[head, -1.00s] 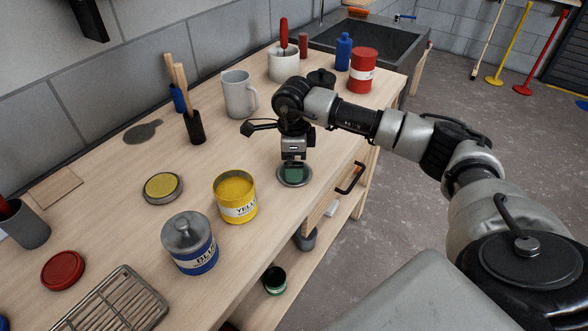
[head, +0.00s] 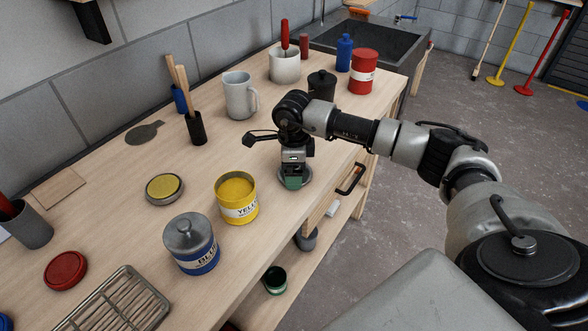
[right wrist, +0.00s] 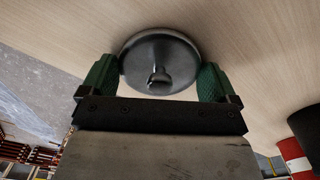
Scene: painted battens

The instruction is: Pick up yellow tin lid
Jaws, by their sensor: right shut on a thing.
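An open yellow tin (head: 238,210) full of yellow paint stands mid-bench. A round lid with a yellow face and grey rim (head: 165,189) lies flat behind it, to the left, away from my grippers. My right gripper (head: 292,183) is low over the bench near its front edge. It is shut on a round grey metal lid (head: 308,180) with a knob. The right wrist view shows this grey lid (right wrist: 160,62) between the green fingertips (right wrist: 158,80). I cannot tell whether the grey lid touches the bench. My left gripper is not in view.
A blue tin (head: 191,252) with a grey knobbed lid stands in front of the yellow tin. A grey mug (head: 238,98), a brush cup (head: 197,128) and a black container (head: 321,85) stand farther back. A red lid (head: 65,270) and a wire rack (head: 118,305) lie at the lower left.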

